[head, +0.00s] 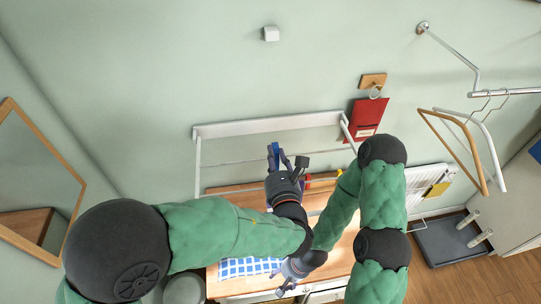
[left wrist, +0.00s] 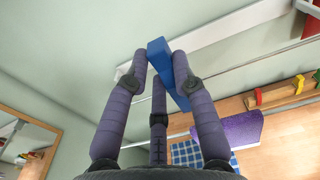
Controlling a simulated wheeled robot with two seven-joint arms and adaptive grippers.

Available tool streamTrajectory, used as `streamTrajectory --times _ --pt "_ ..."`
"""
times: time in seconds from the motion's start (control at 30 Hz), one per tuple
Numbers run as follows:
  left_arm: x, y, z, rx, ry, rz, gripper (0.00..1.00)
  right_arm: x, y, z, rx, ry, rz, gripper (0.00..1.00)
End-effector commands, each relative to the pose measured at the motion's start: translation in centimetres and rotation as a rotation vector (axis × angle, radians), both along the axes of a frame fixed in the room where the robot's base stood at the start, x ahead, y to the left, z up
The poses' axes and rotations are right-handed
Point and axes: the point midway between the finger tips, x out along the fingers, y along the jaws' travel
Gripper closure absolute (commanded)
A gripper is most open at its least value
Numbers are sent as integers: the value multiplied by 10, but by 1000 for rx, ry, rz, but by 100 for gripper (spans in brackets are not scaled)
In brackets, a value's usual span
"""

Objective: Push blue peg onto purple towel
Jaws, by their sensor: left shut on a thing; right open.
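The blue peg (left wrist: 158,54) is a long blue block held between the fingers of my left gripper (left wrist: 161,68) in the left wrist view. It is up in the air, clear of the wooden worktop. In the head view my left gripper (head: 286,161) is above the worktop, with the peg (head: 273,156) at its fingertips. My right gripper (head: 286,288) is open, low near the worktop's front.
A blue-and-white checked cloth (head: 245,267) lies on the worktop (head: 235,201). A white rail (head: 265,126) runs along the wall behind. Red and yellow pieces (left wrist: 259,97) sit on a wooden bar at the back. Hangers (head: 458,147) hang at right.

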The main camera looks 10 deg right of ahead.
Motion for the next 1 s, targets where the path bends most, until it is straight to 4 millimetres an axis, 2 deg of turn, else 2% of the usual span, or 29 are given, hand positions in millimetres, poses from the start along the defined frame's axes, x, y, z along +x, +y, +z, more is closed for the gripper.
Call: streamTrajectory --times 0.57,1.0 --pt "-1 0 0 -3 -1 3 97 0 0 -7 0 1 0 37" --pt "-1 0 -30 -1 0 3 97 0 0 -35 0 0 0 37"
